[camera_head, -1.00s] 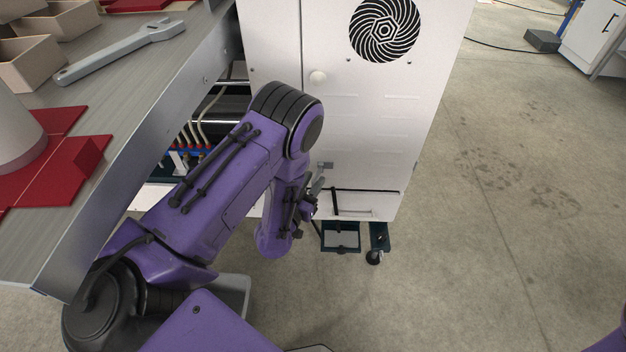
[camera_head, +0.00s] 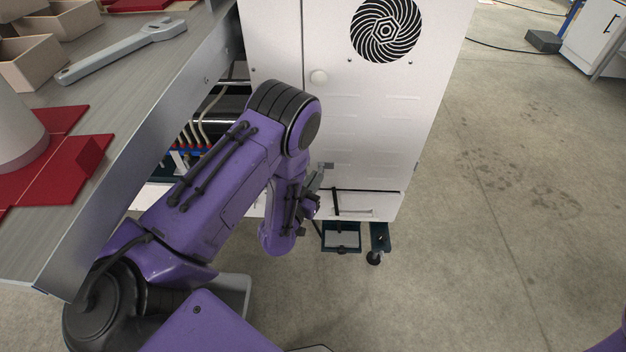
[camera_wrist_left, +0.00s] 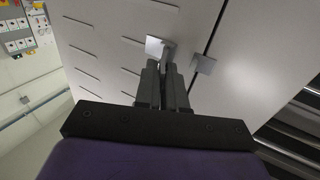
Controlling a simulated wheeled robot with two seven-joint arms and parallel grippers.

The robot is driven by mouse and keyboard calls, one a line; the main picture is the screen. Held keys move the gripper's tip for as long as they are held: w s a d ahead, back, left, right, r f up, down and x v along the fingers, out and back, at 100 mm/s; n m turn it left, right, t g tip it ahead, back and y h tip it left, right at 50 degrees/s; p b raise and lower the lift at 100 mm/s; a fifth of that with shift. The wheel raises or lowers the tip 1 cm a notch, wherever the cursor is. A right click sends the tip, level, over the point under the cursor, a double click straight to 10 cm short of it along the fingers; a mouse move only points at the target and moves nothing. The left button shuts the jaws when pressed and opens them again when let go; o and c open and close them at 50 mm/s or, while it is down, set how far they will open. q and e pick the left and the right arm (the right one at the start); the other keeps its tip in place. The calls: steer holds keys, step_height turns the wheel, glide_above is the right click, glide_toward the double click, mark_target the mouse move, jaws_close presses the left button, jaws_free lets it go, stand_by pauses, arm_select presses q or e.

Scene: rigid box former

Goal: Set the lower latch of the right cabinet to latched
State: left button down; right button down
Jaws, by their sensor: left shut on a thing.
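The right cabinet (camera_head: 375,120) is white, with a round black vent and a door seam. Its lower latch (camera_head: 327,166) is a small grey metal piece low on the front, partly covered by my gripper. In the left wrist view a square latch plate (camera_wrist_left: 154,46) sits on one side of the dark seam and another small plate (camera_wrist_left: 204,64) on the other. My left gripper (camera_head: 314,193) is at the latch. In the wrist view its fingers (camera_wrist_left: 167,70) are closed around the short grey latch lever, mostly hidden between them. My right gripper is out of view.
A workbench (camera_head: 150,110) with a wrench (camera_head: 120,50), trays and red sheets stands at the left, close to my left arm. The floor (camera_head: 480,240) at the right is mostly clear.

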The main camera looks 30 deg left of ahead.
arm_select(q)
steer(key=shift+d+n+y, duration=0.3)
steer(key=shift+y, duration=0.2)
steer(key=w+d+n+g+y+b, duration=0.1)
steer(key=w+n+g+y+b, duration=0.1)
steer(key=n+g+y, duration=0.3)
steer(key=w+d+n+g+y+b, duration=0.1)
steer(key=w+n+g+y+b, duration=0.1)
steer(key=n+g+y+b, duration=0.3)
steer(key=w+d+n+g+y+b, duration=0.2)
steer(key=n+g+y+b, duration=0.2)
steer(key=n+g, duration=0.2)
steer(key=shift+w+f+n+g+y, duration=0.15)
steer(key=shift+g+y, duration=0.05)
steer(key=shift+g, duration=0.5)
steer(key=shift+w+f+n+g+y, duration=0.1)
steer(key=shift+w+n+g+y, duration=0.1)
steer(key=shift+g, duration=0.5)
steer(key=shift+w+a+r+n+g+b, duration=0.2)
steer(key=shift+n+g+b, duration=0.35)
steer(key=shift+g+b, duration=0.45)
steer(key=shift+r, duration=0.15)
